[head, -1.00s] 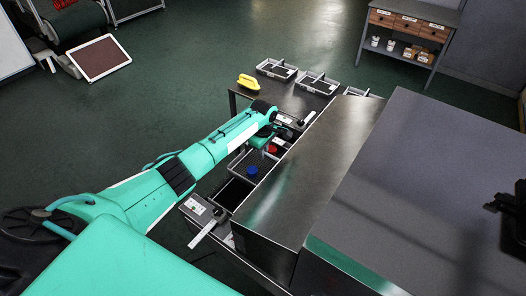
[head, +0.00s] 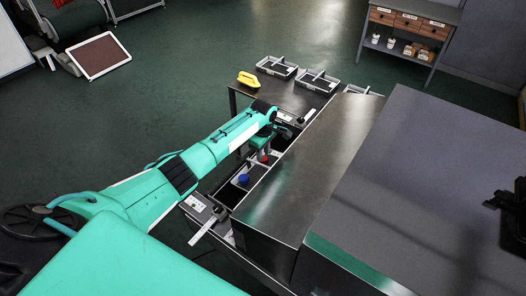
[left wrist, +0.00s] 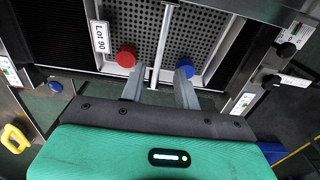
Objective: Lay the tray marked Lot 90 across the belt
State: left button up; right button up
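The grey tray marked Lot 90 (left wrist: 99,37) has a perforated floor and a thin middle bar (left wrist: 160,45). It is at the dark belt (left wrist: 50,25), beside the steel dryer. My left gripper (left wrist: 158,75) reaches down at it with its fingers apart, one on each side of the bar, with gaps showing. A red round piece (left wrist: 126,57) is beside one finger. A blue round piece (left wrist: 287,48) is farther right. In the head view, my left gripper (head: 264,146) partly hides the tray. A black shape at the right edge may be my right gripper (head: 508,204); its fingers are unclear.
The steel dryer housing (head: 310,170) stands right of the belt. A table (head: 283,97) beyond holds a yellow object (head: 248,79) and other grey trays (head: 277,67). A shelf unit (head: 410,40) stands at the back. The green floor at left is largely clear.

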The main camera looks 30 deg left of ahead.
aim_at(263, 165)
pick_arm(q)
jog(key=shift+r, duration=0.5)
notch_tip(263, 165, up, 12)
jog(key=b, duration=0.2)
jog(key=shift+r+b, duration=0.15)
jog(key=shift+b, duration=0.25)
